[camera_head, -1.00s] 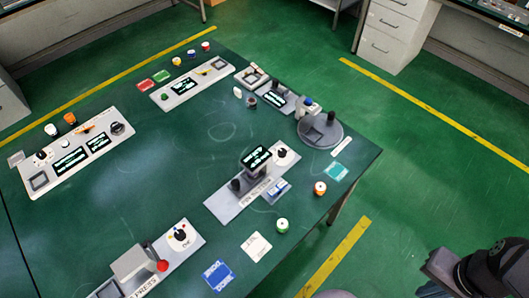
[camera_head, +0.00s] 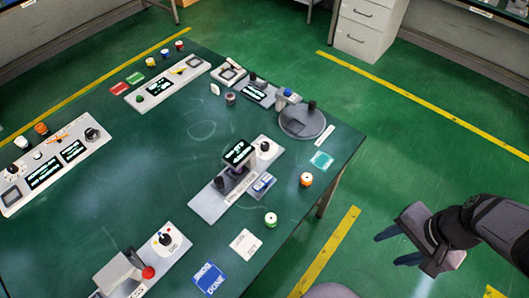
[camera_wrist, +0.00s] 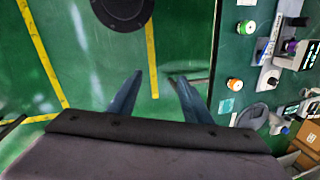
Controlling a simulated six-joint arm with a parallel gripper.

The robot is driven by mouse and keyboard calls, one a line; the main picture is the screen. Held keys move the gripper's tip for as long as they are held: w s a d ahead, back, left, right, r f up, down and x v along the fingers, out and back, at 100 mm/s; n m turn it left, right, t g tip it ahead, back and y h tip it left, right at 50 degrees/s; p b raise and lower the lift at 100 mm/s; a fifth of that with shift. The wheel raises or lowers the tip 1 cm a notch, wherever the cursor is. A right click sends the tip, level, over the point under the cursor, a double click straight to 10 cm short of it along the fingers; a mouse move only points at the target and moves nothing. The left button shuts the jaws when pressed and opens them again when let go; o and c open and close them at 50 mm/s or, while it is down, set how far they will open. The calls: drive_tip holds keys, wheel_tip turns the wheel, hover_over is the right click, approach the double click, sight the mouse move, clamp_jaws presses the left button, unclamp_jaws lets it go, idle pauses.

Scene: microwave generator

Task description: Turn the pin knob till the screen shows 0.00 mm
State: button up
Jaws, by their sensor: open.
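A light plate device (camera_head: 208,205) stands near the middle of the table in the head view, with a tilted dark screen (camera_head: 239,152) on a post. A black-topped knob (camera_head: 264,146) sits on a white dial at its far end, and a dark round part (camera_head: 219,183) sits nearer. Which of these is the pin knob I cannot tell. The screen's glowing text is too small to read. My gripper (camera_head: 386,248) is open and empty, off the table's right side above the floor. Its two blue fingers also show in the wrist view (camera_wrist: 155,76), apart from the devices.
A round grey base (camera_head: 302,122) stands near the right table edge. Orange (camera_head: 306,180) and green (camera_head: 271,220) capped pots stand near that edge. Other panels line the table's left and back (camera_head: 168,84). A device with a red ball knob (camera_head: 148,272) is in front. Open floor lies around my gripper.

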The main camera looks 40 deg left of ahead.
drive_tip(key=w+a+f+m+y+b, duration=0.2)
drive_tip(key=a+f+b, duration=0.1)
drive_tip(key=a, duration=0.4)
drive_tip(key=w+a+f+m+y+b, duration=0.2)
drive_tip(key=a+f+m+b, duration=0.15)
drive_tip(key=a, duration=0.35)
drive_tip(key=w+a+f+m+y+b, duration=0.2)
drive_tip(key=a+b, duration=0.2)
drive_tip(key=a, duration=0.3)
drive_tip(key=m+t+y+b, duration=0.2)
drive_tip(key=m+y+b, duration=0.3)
drive_tip(key=m+b, duration=0.45)
approach(267, 146)
drive_tip(key=shift+s+a+f, duration=0.35)
drive_tip(key=shift+a+f, duration=0.05)
drive_tip(key=shift+a, duration=0.05)
drive_tip(key=shift+w+a+m+t, duration=0.15)
drive_tip(key=shift+a+m+t, duration=0.2)
drive_tip(key=shift+m+t, duration=0.05)
drive_tip(key=shift+a, duration=0.1)
drive_tip(key=shift+p+x, duration=0.8)
drive_tip(key=shift+x, duration=2.7)
drive_tip(key=shift+c, duration=0.7)
drive_tip(key=shift+w, duration=0.1)
drive_tip(key=c, duration=0.9)
